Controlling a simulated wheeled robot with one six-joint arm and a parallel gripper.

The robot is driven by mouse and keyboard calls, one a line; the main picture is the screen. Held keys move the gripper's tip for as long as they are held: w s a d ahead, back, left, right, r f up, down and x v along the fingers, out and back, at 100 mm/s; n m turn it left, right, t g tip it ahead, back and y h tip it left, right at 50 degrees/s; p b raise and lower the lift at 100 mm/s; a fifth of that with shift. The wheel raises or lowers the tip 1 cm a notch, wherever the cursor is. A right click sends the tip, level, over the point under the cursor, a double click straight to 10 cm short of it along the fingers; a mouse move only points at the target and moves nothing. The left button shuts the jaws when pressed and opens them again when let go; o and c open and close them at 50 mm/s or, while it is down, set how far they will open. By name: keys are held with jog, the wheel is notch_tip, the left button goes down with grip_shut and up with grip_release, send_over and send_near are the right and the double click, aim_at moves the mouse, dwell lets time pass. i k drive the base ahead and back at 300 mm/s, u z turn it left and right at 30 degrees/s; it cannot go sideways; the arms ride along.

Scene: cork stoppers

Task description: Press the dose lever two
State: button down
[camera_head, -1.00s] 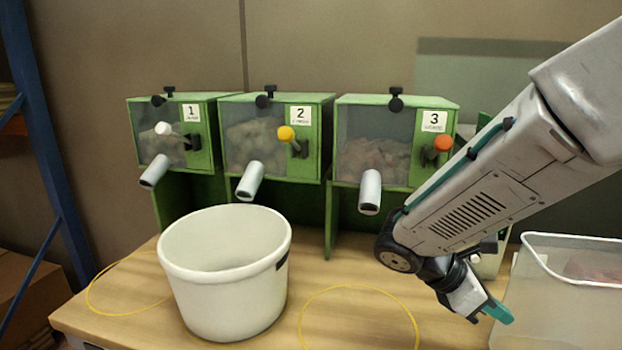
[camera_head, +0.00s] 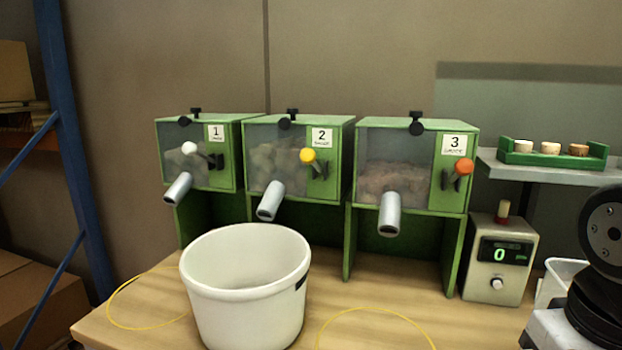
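Dose lever two has a yellow knob (camera_head: 308,155) on the front of the green dispenser marked 2 (camera_head: 300,123), the middle one of three. Its grey spout (camera_head: 270,200) points down toward the white bucket (camera_head: 247,310). The bucket stands upright on the table, in front of dispensers 1 and 2. My gripper is out of the frame. Only a dark joint and a pale part of my arm show at the right edge, well apart from the lever.
Dispenser 1 (camera_head: 230,150) has a white knob; dispenser 3 (camera_head: 448,145) has an orange one. A counter box (camera_head: 482,285) reads 0. A green tray (camera_head: 550,160) of corks sits on a shelf. Yellow rings (camera_head: 420,322) lie on the wooden table (camera_head: 165,285).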

aim_at(307, 156)
jog(key=u, duration=0.85)
jog(key=k, duration=1.1)
jog(key=u, duration=1.05)
jog(key=k, duration=0.25)
jog(key=u, duration=0.2)
jog(key=i, duration=0.95)
jog(key=z, duration=0.7)
jog(key=i, duration=0.85)
jog(key=z, duration=1.05)
jog(key=i, duration=0.35)
jog(key=z, duration=0.3)
